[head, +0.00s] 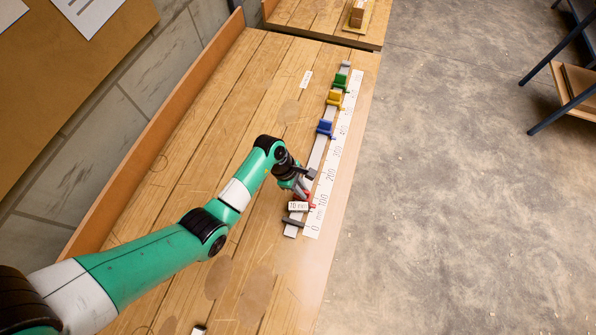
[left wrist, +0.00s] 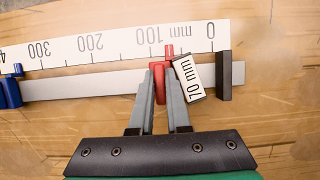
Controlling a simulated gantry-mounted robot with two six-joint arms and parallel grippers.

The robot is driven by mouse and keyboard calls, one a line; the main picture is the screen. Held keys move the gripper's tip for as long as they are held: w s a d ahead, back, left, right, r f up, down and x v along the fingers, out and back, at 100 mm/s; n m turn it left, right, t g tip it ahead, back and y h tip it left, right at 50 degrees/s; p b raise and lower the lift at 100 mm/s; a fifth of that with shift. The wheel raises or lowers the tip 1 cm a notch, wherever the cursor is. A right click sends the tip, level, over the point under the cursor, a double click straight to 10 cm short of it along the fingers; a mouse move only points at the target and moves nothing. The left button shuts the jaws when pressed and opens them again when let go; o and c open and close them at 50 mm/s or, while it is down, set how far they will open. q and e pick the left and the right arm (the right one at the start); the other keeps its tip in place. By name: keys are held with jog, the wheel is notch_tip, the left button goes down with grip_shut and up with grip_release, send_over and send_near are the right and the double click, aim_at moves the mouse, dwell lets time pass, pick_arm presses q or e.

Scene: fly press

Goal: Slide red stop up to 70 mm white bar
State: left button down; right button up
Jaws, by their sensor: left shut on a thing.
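The red stop (left wrist: 159,82) sits on the grey rail (left wrist: 90,84), its pointer reaching the scale between 0 and 100. My left gripper (left wrist: 160,72) is shut on it, one finger on each side; the stop also shows in the head view (head: 311,206), partly hidden. The white bar (left wrist: 188,77) marked 70 mm lies tilted across the rail, between the red stop and the dark end block (left wrist: 224,76). Its upper end is close by the stop; I cannot tell if they touch. A gap shows between bar and end block. The bar also shows in the head view (head: 298,206). My right gripper is not in view.
Blue (head: 325,129), yellow (head: 334,98) and green (head: 341,82) stops stand farther along the rail. The white scale (head: 333,160) runs beside it. A wooden ledge (head: 165,120) edges the bench on the left. The bench left of the rail is mostly clear.

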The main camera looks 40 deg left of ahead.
pick_arm(q)
jog(key=c, duration=0.9)
grip_release()
jog(key=shift+w, duration=0.1)
jog(key=p+v, duration=0.3)
jog(key=v, duration=0.8)
jog(key=shift+a+r+p, duration=0.2)
jog(key=shift+r+p, duration=0.05)
jog(key=shift+p, duration=0.1)
